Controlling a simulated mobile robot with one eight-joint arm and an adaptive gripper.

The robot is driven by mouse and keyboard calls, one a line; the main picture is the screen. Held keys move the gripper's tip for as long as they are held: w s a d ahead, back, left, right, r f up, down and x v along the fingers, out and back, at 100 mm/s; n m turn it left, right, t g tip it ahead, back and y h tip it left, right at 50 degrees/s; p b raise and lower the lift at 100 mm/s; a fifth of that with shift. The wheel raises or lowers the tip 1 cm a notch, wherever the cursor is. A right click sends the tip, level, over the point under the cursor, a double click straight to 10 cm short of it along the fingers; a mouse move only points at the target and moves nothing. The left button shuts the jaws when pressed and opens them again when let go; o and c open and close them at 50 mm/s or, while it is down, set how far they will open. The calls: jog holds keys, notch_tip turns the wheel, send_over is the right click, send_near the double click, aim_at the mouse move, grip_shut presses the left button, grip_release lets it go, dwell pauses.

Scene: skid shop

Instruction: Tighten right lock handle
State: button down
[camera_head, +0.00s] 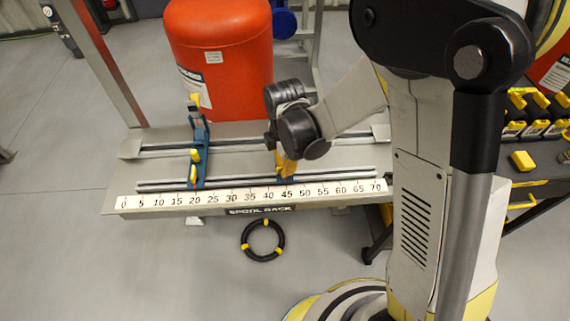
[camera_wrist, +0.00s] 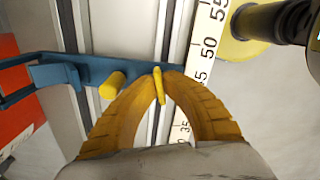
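The spool rack (camera_head: 150,201) carries a ruled scale along its front and two long rails. The right blue stop (camera_wrist: 85,72) crosses the rails; in the head view my gripper and arm mostly cover it. A slim yellow lock handle (camera_wrist: 159,88) stands on this stop, near the scale, and a second yellow knob (camera_wrist: 112,86) sits to its left. My gripper (camera_wrist: 160,73) has its yellow fingers drawn in around the slim handle, tips close against both sides. In the head view my gripper (camera_head: 287,168) is over the rack near the 40–45 marks.
A left blue stop (camera_head: 199,139) with yellow handles stands near the 20 mark. A red tank (camera_head: 222,50) stands behind the rack. A black ring with yellow bands (camera_head: 263,240) lies on the floor in front. A dark cart with yellow items (camera_head: 522,160) is at right.

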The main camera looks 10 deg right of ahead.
jog(key=n, duration=0.3)
jog(key=shift+f+b, duration=0.1)
jog(key=shift+b, duration=0.3)
jog(key=n, duration=0.3)
jog(key=shift+n+b, duration=0.3)
jog(key=shift+n, duration=0.1)
